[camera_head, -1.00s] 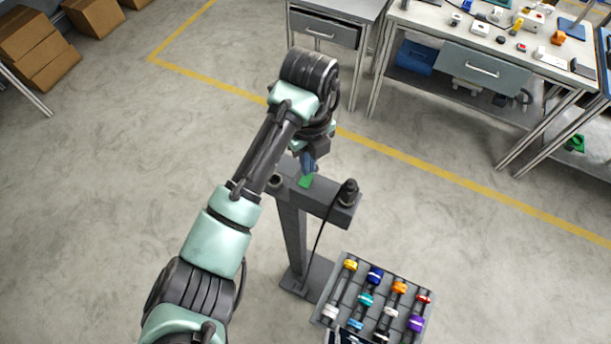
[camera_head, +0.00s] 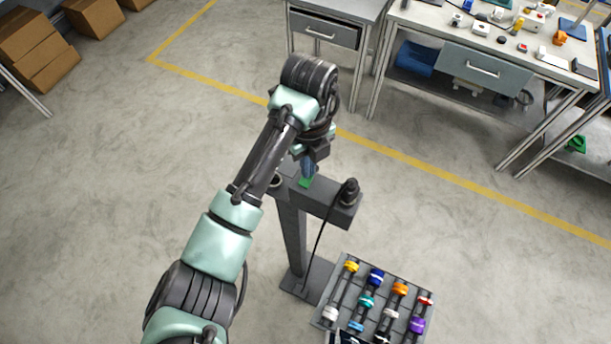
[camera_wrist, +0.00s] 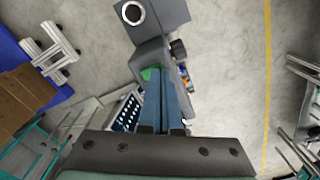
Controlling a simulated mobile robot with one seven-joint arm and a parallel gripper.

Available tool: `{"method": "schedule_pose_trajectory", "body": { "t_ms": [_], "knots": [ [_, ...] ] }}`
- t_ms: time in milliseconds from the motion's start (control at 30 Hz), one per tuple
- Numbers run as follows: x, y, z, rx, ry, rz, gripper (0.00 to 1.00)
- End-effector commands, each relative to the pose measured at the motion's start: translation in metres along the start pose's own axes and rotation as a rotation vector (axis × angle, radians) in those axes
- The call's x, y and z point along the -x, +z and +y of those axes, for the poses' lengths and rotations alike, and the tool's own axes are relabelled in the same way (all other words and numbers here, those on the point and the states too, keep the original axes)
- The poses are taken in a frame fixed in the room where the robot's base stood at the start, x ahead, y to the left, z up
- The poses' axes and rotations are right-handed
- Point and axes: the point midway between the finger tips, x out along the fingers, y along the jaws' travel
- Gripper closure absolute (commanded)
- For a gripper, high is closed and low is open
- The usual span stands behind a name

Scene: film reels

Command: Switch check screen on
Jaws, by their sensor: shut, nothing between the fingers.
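A dark grey stand (camera_head: 291,235) carries a grey crossbar-like head (camera_head: 325,200). A small green piece (camera_head: 306,182) is on top of that head, and it also shows in the wrist view (camera_wrist: 150,74); it may be the switch, but I cannot tell its position. No lit screen is plain to see. My gripper (camera_head: 307,174) points down just above the green piece, its blue fingers together and empty. In the wrist view the fingertips (camera_wrist: 165,72) lie right beside the green piece and partly cover it; I cannot tell whether they touch.
A black knob (camera_head: 348,190) stands on the head's right end, with a cable running down. A grey rack (camera_head: 340,293) with several coloured-ringed rods is at lower right. A cluttered workbench (camera_head: 480,68) and a drawer table (camera_head: 323,28) stand behind. Open floor lies left.

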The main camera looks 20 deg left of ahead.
Motion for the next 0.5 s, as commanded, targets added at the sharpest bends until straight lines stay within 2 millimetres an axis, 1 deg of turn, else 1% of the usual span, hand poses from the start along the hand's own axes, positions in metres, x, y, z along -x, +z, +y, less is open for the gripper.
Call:
{"method": "schedule_pose_trajectory", "body": {
  "t_ms": [167, 267, 367, 500],
  "knots": [
    [-0.004, 0.0, 0.0, 0.0, 0.001, 0.001, 1.0],
    [-0.003, 0.0, 0.0, 0.0, 0.001, 0.001, 1.0],
    [0.001, 0.0, 0.0, 0.0, 0.001, 0.001, 1.0],
    [0.013, 0.0, 0.0, 0.0, 0.001, 0.001, 1.0]
  ]
}}
